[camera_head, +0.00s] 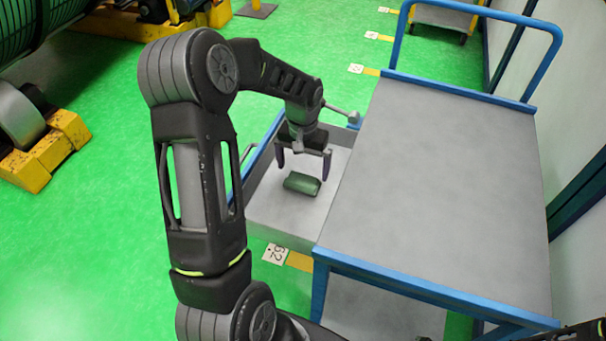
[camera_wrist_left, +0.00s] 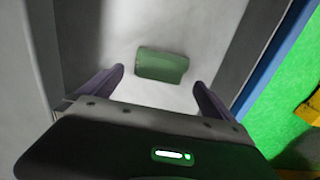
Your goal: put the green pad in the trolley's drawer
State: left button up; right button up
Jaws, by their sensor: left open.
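The green pad (camera_head: 302,183) lies on the grey floor of the trolley's open drawer (camera_head: 268,215). It also shows in the left wrist view (camera_wrist_left: 162,65), lying flat in the drawer (camera_wrist_left: 120,25) ahead of the fingertips. My left gripper (camera_head: 305,163) points down into the drawer above the pad. Its two fingers are apart with nothing between them, and the left wrist view shows the open fingers (camera_wrist_left: 158,80) clear of the pad. The drawer sticks out from the left side of the blue-framed trolley (camera_head: 440,180). My right gripper does not show.
The trolley's grey top is bare, with a blue handle rail (camera_head: 495,12) at its far end. A yellow stand with a roller (camera_head: 40,150) is at the left. Green floor lies between it and the drawer. A wall is at the right.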

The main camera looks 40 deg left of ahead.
aim_at(303, 179)
pick_arm(q)
notch_tip(303, 179, up, 8)
jog(key=shift+f, duration=0.1)
dwell(0.7)
